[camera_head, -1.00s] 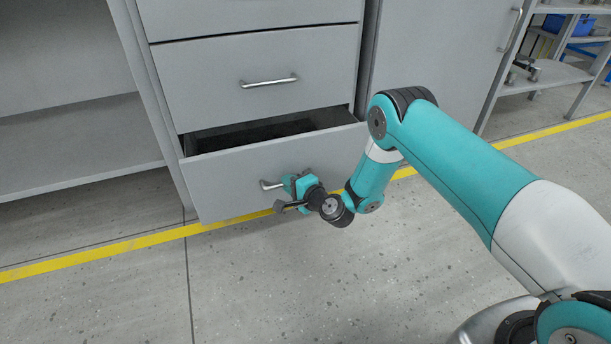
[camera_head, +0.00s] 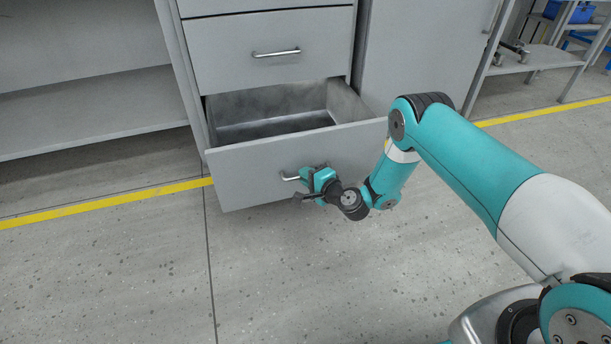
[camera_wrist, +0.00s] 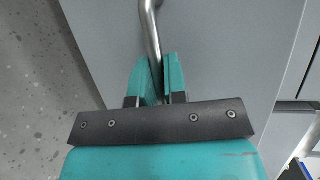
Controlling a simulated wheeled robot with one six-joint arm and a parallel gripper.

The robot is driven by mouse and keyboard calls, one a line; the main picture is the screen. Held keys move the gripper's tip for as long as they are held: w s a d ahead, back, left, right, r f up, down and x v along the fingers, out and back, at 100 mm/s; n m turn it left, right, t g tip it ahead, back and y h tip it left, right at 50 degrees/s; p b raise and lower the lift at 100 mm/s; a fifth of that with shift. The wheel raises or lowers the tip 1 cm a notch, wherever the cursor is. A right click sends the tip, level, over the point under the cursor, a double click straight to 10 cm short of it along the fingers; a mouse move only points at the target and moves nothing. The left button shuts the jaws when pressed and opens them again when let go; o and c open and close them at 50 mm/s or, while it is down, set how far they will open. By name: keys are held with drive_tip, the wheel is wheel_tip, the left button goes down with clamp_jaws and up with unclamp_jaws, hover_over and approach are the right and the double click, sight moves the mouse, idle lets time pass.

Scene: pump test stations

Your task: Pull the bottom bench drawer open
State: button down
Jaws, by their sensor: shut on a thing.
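The bottom drawer (camera_head: 250,170) of the grey bench stands well out from the cabinet, and its bare metal inside shows. My gripper (camera_head: 303,178) is at its front and is shut on the bar handle (camera_head: 288,177). In the wrist view the two teal fingers of my gripper (camera_wrist: 156,75) close on either side of the metal handle (camera_wrist: 151,35). The grey drawer front (camera_wrist: 220,50) fills most of that view behind the handle. The part of the handle behind the fingers is hidden.
A shut drawer (camera_head: 230,60) with its own handle is above. An open shelf bay (camera_head: 90,105) is at the left, a cabinet door (camera_head: 420,50) at the right. The concrete floor (camera_head: 300,280) in front is clear, with a yellow line (camera_head: 90,207) across it.

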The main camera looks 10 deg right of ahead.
drive_tip(key=shift+s+a, duration=0.1)
drive_tip(key=shift+a, duration=0.1)
drive_tip(key=c, duration=1.2)
unclamp_jaws()
drive_tip(key=shift+d, duration=0.2)
drive_tip(key=shift+p+v, duration=8.6)
drive_tip(key=shift+p, duration=3)
drive_tip(key=shift+d+r, duration=0.1)
drive_tip(key=shift+r, duration=0.05)
